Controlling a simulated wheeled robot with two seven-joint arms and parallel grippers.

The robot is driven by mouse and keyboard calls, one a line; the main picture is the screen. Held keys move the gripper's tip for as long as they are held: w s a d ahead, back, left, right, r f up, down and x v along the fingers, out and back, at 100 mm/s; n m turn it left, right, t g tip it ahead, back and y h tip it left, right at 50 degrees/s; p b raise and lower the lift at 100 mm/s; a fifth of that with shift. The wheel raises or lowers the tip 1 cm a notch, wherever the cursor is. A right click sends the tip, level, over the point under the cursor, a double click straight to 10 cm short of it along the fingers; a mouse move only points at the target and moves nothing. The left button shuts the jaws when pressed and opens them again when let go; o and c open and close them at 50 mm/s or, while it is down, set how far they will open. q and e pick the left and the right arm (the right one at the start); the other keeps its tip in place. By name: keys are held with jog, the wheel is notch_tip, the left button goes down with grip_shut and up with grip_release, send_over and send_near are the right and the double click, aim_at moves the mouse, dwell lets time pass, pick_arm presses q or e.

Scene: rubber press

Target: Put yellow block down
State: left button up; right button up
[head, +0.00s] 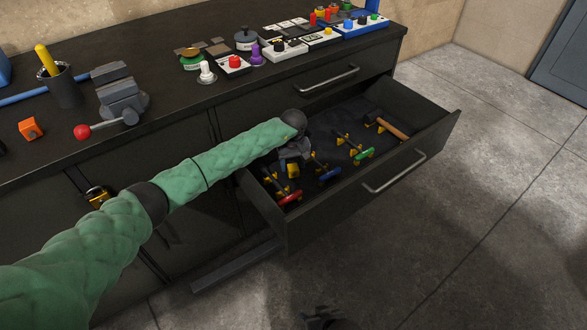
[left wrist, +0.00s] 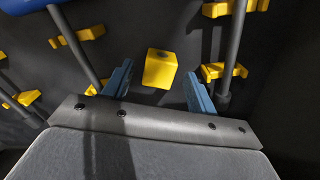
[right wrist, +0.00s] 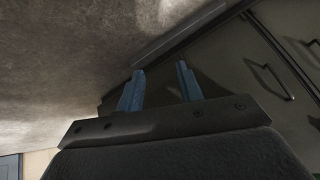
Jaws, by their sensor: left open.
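The yellow block (left wrist: 160,69) lies on the dark drawer floor in the left wrist view, just beyond and between my left fingertips. A gap shows on both sides of it. My left gripper (left wrist: 159,82) is open and points down into the open drawer (head: 345,205). In the head view, my left gripper (head: 294,166) is over the drawer's left part, and its wrist makes the block hard to pick out. My right gripper (right wrist: 160,76) is open and empty. In the head view it shows dimly (head: 322,318) at the bottom edge, low over the floor.
Tools with red (head: 289,198), blue (head: 329,174), green (head: 364,155) and wooden (head: 392,129) handles rest on yellow holders in the drawer. In the left wrist view, holders with rods (left wrist: 225,72) flank the block. The worktop (head: 165,115) above carries a vise (head: 122,100) and button boxes.

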aim_at(293, 168)
pick_arm(q)
notch_tip(293, 168, up, 10)
jog(key=shift+f+b, duration=0.2)
jog(key=shift+b, duration=0.2)
pick_arm(e)
notch_tip(293, 168, down, 5)
jog(key=shift+f, duration=0.1)
jog(key=shift+s, duration=0.2)
